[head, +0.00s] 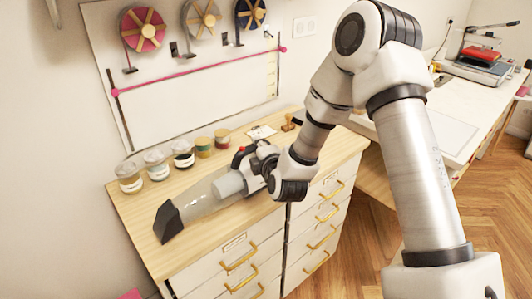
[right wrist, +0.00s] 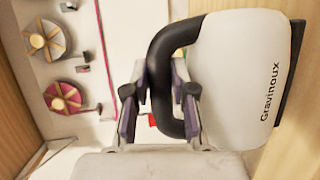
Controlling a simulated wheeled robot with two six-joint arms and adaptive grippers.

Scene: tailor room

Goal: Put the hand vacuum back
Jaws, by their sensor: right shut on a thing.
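The hand vacuum (head: 230,186), with a clear nozzle and a dark tip, is at the top of the wooden drawer cabinet, its tip towards the front left. I cannot tell whether it rests on the wood or is slightly above it. In the right wrist view its white body (right wrist: 236,75), marked "Gravinoux", and its black looped handle (right wrist: 163,50) fill the middle. My right gripper (right wrist: 158,98) is shut on the handle, with its purple-padded fingers on either side. In the head view my own wrist partly hides the grip. My left gripper is not in view.
The cabinet (head: 205,262) has several drawers with brass handles. Several small jars (head: 157,165) stand along the back of its top, near the vacuum. A wooden stamp (head: 290,122) is at the back right. A white board with spools (head: 143,29) hangs behind. A worktable (head: 440,115) stands at right.

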